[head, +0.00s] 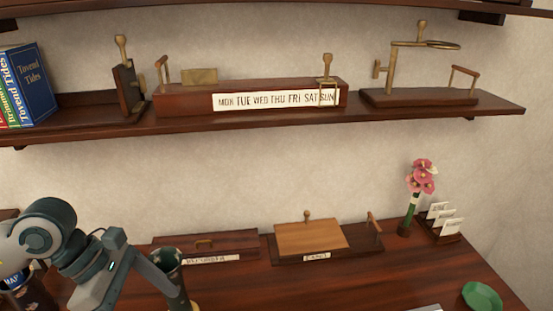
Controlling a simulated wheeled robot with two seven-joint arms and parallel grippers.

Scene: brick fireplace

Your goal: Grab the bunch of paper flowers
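The bunch of paper flowers (421,180) has pink blooms and green stems. It stands upright at the back right of the lower desk, with its stems in a small dark holder (405,229). My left gripper (135,296) is at the lower left, pointing down, far to the left of the flowers. Its two fingers look spread apart, and their tips are near or below the bottom edge of the view. I see nothing held between them. My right gripper is not in view.
A dark patterned cup (170,268) stands close by my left gripper. Wooden boxes (320,238) line the back of the desk (350,285). A card rack (440,224) stands right of the flowers, with a green dish (481,297) in front. A shelf (300,120) overhangs behind.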

